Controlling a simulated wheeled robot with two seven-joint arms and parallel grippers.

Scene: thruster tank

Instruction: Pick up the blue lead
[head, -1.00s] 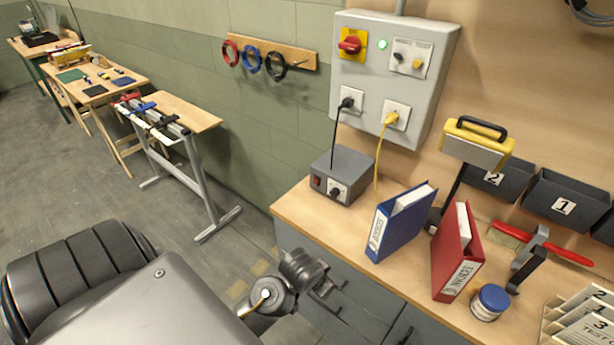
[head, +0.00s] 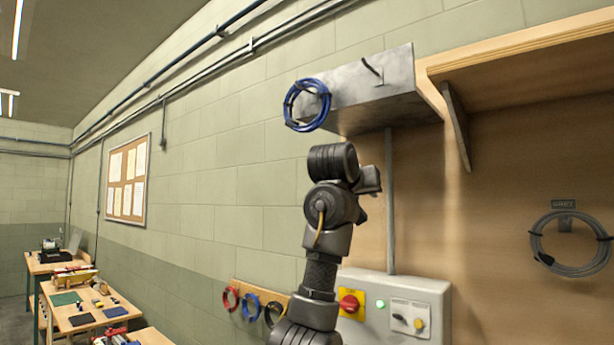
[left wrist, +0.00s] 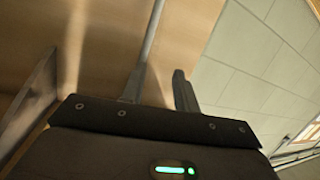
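A coiled blue lead (head: 306,105) hangs high up at the left end of a grey metal bracket or box (head: 375,90) on the wall. Another blue coil (head: 250,307) hangs lower, between a red and a black coil on a wooden rack. My left gripper (head: 370,180) is raised below the grey metal box, to the right of and below the high blue lead, apart from it. In the left wrist view its two fingers (left wrist: 159,75) stand apart with nothing between them. No blue lead shows in that view. My right gripper is out of view.
A wooden shelf (head: 520,50) juts out at the upper right. A grey cable coil (head: 570,243) hangs below it. The control box (head: 395,305) with a red switch is on the wall below. A vertical conduit (head: 390,200) runs between the boxes. Free air lies left of my arm.

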